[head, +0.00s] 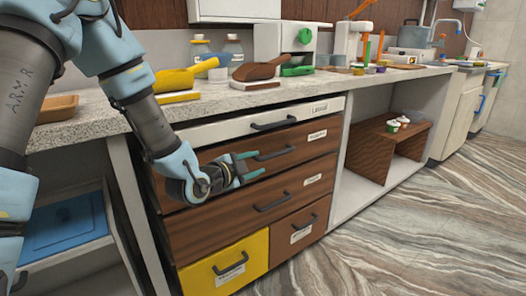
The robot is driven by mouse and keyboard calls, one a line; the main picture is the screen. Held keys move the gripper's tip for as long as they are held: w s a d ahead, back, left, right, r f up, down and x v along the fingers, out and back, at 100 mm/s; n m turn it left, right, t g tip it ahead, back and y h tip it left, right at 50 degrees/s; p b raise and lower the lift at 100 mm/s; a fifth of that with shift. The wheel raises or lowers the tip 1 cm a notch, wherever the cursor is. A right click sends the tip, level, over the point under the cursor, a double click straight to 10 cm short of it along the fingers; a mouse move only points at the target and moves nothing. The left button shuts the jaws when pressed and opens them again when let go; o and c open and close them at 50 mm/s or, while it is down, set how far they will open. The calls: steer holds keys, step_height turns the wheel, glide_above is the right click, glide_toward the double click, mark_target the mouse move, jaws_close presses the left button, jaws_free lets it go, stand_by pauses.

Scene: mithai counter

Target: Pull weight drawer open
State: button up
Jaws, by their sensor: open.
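A drawer unit stands under the counter with a white top drawer (215,131), a brown second drawer (305,143), a brown third drawer (225,220), and a yellow drawer (205,280) beside a small brown drawer (285,248) at the bottom. All look shut. Each has a dark bar handle and a white label; the labels are too small to read, so I cannot tell which is the weight drawer. My gripper (260,163) is open and empty in front of the second drawer, its fingertips just left of and below that drawer's handle (276,154). I cannot tell whether they touch it.
The speckled counter (215,108) above holds a yellow scoop (185,77), a brown scoop (258,70) and a white machine (285,45). An open bay with a brown shelf (375,148) is right of the drawers. The striped floor (400,230) in front is clear.

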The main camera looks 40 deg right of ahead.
mark_target(270, 157)
steer(key=x, duration=1.1)
steer(key=shift+w+r, duration=0.1)
steer(key=shift+w, duration=0.3)
jaws_close()
steer(key=shift+a, duration=0.1)
stand_by(0.8)
